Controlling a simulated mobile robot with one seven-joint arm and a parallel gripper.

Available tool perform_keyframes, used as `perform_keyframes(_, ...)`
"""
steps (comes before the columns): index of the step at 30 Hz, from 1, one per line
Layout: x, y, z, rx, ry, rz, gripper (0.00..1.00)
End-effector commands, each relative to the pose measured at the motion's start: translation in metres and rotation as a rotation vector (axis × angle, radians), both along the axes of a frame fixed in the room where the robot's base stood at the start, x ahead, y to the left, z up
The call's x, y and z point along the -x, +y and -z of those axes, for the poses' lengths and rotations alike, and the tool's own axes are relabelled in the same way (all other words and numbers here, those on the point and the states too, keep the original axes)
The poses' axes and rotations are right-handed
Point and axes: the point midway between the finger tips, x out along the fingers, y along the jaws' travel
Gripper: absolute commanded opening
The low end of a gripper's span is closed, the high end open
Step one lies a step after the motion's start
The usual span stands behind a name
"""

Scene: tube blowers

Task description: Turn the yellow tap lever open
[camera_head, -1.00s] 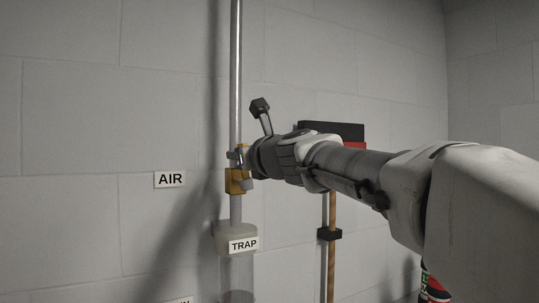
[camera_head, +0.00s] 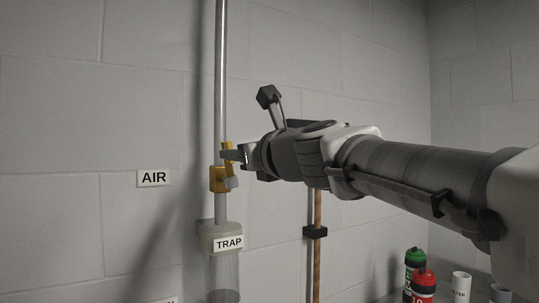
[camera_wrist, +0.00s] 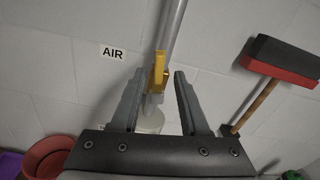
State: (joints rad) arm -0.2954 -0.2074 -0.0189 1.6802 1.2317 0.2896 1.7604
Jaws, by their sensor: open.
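The yellow tap lever (camera_head: 228,147) stands upright along the vertical metal pipe. Its yellow tap body (camera_head: 218,180) is just below, above the trap. My gripper (camera_head: 229,166) is at the tap, coming from the right, with its grey fingers partly overlapping the lever. In the wrist view the lever (camera_wrist: 160,65) shows upright between the two spread fingertips of my gripper (camera_wrist: 161,72), with a gap on each side. The gripper is open. I cannot tell how deep the lever sits between the fingers or whether either finger touches it.
The metal pipe (camera_head: 221,75) runs up the block wall from the TRAP jar (camera_head: 221,238). An AIR label (camera_head: 153,178) is at left. A broom with a red and black head (camera_wrist: 283,62) hangs to the right. Red and green bottles (camera_head: 421,286) stand lower right.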

Motion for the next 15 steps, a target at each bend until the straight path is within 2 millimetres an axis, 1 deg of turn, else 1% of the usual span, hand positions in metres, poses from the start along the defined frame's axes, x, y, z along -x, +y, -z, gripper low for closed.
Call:
perform_keyframes(1,0.009,-0.006,-0.001,-0.001,-0.001,0.001,0.45)
perform_keyframes(9,0.052,-0.032,-0.001,0.000,-0.002,0.002,0.45)
perform_keyframes(15,0.074,-0.045,-0.001,-0.001,-0.001,0.001,0.45)
